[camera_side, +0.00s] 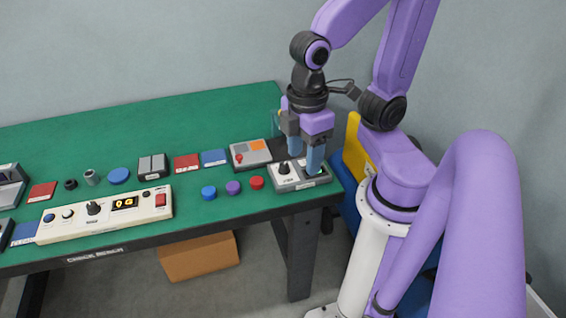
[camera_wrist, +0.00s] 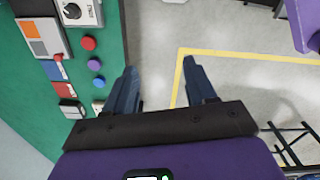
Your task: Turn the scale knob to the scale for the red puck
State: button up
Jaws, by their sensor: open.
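A small light-grey box (camera_side: 300,180) with a black knob (camera_side: 283,168) sits at the table's right end. In the wrist view the knob (camera_wrist: 72,11) is at the top left, its pointer setting too small to read. The red puck (camera_side: 257,183) lies just left of the box and also shows in the wrist view (camera_wrist: 88,43). My gripper (camera_side: 306,158) is open and empty, pointing down near the box's right side. In the wrist view its fingers (camera_wrist: 160,65) are apart, right of the knob, with floor behind them. No contact with the knob shows.
A purple puck (camera_side: 233,187) and a blue puck (camera_side: 209,192) lie left of the red one. A grey tray with an orange patch (camera_side: 252,153) is behind the box. A cream console (camera_side: 103,214) with its own knob (camera_side: 93,208) stands at left. The table's right edge is close.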

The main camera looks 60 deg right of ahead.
jog(key=w+d+m+h, duration=0.1)
jog(key=w+m, duration=0.2)
jog(key=w, duration=0.5)
jog(key=m+g, duration=0.5)
send_over(284, 165)
jog(key=w+a, duration=0.2)
jog(key=w, duration=0.5)
notch_tip(284, 165, down, 5)
jog(key=x, duration=1.7)
jog(key=shift+w+d+f, duration=0.1)
jog(key=shift+w+f, duration=0.1)
jog(key=shift+w, duration=0.2)
jog(key=shift+t, duration=0.3)
grip_shut()
